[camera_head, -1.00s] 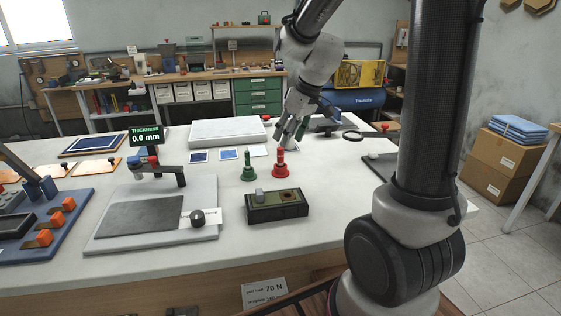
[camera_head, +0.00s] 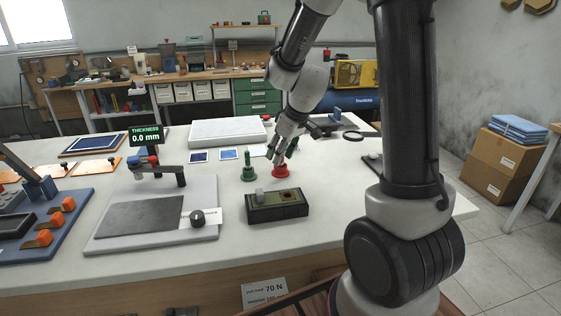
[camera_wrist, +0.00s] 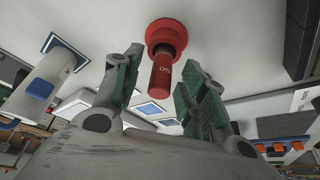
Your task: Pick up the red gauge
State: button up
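The red gauge (camera_head: 281,172) stands upright on the white table, with a round flanged base and a narrower handle. In the wrist view the red gauge (camera_wrist: 162,62) has its handle end pointing toward my gripper, between the two fingertips. My gripper (camera_head: 280,153) is just above the gauge and partly hides its handle in the head view. In the wrist view my gripper (camera_wrist: 162,75) is open, with green-padded fingers on either side of the handle and gaps showing on both sides.
A green gauge (camera_head: 249,170) stands close to the left of the red one. A dark block with a hole (camera_head: 277,206) lies in front. A thickness tester (camera_head: 160,205) stands to the left. A magnifier ring (camera_head: 353,136) is to the right behind.

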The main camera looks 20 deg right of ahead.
grip_shut()
jog(key=shift+r, duration=0.1)
notch_tip(320, 180, up, 10)
jog(key=shift+f, duration=0.1)
